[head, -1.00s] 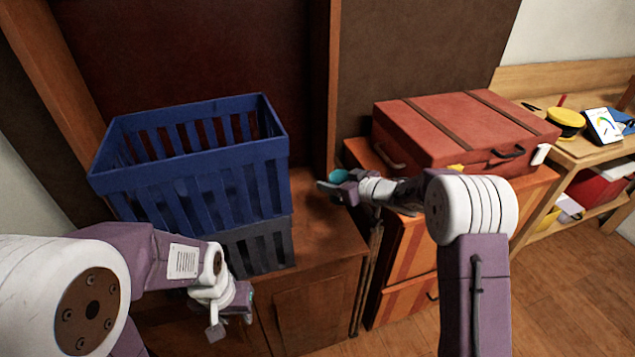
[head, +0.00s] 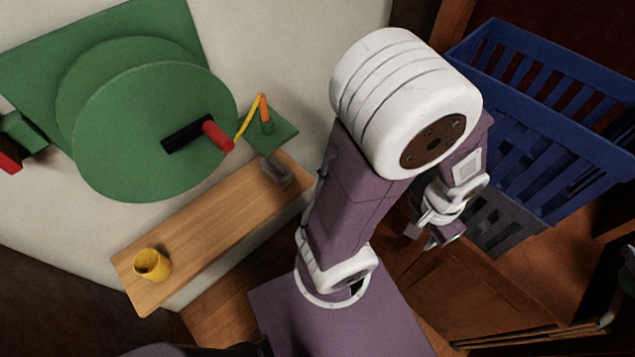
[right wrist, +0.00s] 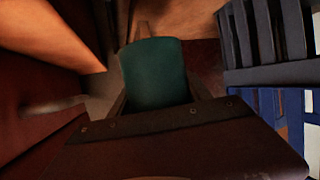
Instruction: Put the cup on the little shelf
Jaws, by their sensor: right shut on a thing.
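In the right wrist view a teal cup (right wrist: 155,68) sits between the fingers of my right gripper (right wrist: 157,95), which is shut on it. The little shelf (head: 225,215) is a light wooden board on the pale wall at the left. A yellow cup (head: 152,266) stands near its front left end.
A grey object (head: 276,170) and a green stand (head: 268,131) are at the shelf's far end. Large green discs (head: 150,130) hang above the shelf. A blue basket (head: 540,110) sits on a grey basket (head: 505,225) at right. The shelf's middle is clear.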

